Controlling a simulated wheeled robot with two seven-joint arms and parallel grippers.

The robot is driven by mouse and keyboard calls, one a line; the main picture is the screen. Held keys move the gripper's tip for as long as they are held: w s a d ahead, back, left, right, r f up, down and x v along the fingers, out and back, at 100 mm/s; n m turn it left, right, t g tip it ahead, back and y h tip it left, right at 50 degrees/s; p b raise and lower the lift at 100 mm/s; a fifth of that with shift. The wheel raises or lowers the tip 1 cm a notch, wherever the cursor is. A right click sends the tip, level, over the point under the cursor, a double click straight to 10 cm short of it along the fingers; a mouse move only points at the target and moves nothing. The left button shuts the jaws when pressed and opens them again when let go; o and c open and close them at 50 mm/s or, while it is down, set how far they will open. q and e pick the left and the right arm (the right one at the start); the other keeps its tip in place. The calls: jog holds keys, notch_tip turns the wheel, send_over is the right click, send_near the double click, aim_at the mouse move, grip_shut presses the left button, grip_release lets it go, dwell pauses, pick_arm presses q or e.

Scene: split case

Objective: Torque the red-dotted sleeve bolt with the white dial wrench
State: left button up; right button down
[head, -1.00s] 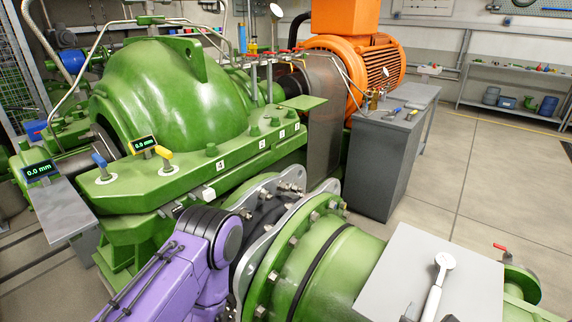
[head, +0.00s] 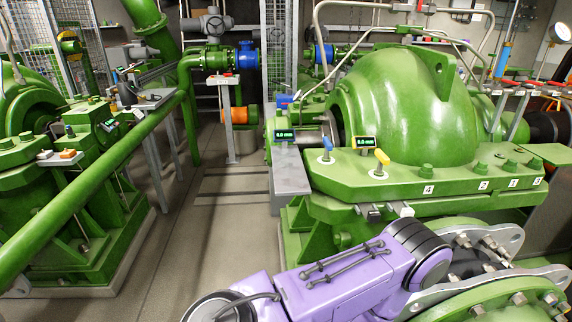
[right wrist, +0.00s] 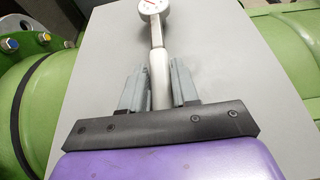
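In the right wrist view the white dial wrench (right wrist: 158,58) lies on a grey plate with its round dial at the top. My right gripper (right wrist: 160,82) has one grey finger on each side of the handle, with narrow gaps showing near the tips, so it looks open around the handle. The sleeve joint with grey flanges and several bolts (head: 463,240) shows at the lower right of the head view, partly behind my purple arm. I see no red dot on these bolts. My left gripper cannot be made out. The wrench is outside the head view.
The grey plate (right wrist: 95,75) rests over green pipework. A flange at left carries bolts with yellow and blue dots (right wrist: 12,44). The green pump casing (head: 395,105) stands beyond my arm, with a grey side shelf (head: 290,175). Open floor (head: 215,230) lies left of it.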

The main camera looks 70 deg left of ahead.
jog(key=shift+r, duration=0.15)
dwell(0.3)
notch_tip(320, 180, up, 6)
jog(key=p, duration=0.4)
